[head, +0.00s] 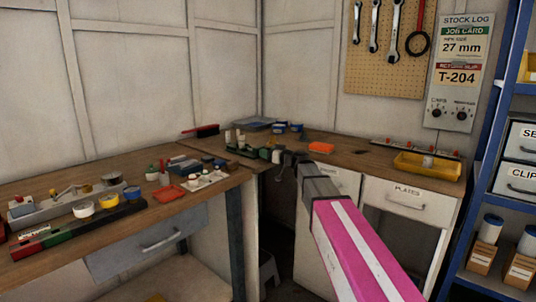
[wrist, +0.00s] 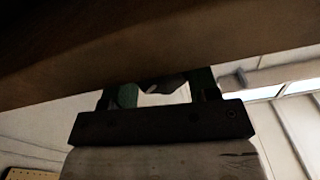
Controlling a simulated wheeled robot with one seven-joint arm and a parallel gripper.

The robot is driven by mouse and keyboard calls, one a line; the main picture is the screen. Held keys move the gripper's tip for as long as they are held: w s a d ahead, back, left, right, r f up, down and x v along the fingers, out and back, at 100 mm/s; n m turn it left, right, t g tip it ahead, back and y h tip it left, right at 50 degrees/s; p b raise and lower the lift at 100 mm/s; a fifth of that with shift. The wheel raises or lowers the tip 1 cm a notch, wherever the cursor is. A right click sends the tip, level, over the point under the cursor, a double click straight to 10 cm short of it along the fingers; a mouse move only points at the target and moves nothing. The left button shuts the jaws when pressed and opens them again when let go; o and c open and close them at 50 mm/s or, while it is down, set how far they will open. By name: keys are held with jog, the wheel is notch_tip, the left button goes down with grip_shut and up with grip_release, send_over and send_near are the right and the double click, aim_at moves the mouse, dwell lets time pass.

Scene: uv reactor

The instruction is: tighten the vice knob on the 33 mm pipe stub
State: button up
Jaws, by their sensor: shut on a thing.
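In the wrist view, my gripper (wrist: 162,88) has its two green fingers on either side of a small dark grey piece (wrist: 164,83), which looks like the vice knob. The fingers are shut on it, just by a broad brown wooden edge. In the head view, my gripper (head: 282,160) is at the front edge of the corner bench, beside a small cluster of dark, green and white parts (head: 263,153). The vice is probably in this cluster, too small to make out. I cannot pick out the 33 mm pipe stub for certain.
The wooden bench (head: 340,155) runs round the corner. A blue shelf rack (head: 497,120) stands at far right.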

jog(key=shift+m, duration=0.4)
jog(key=o, duration=0.9)
jog(key=v, duration=1)
jog(key=shift+s+d, duration=0.25)
jog(key=shift+d, duration=0.1)
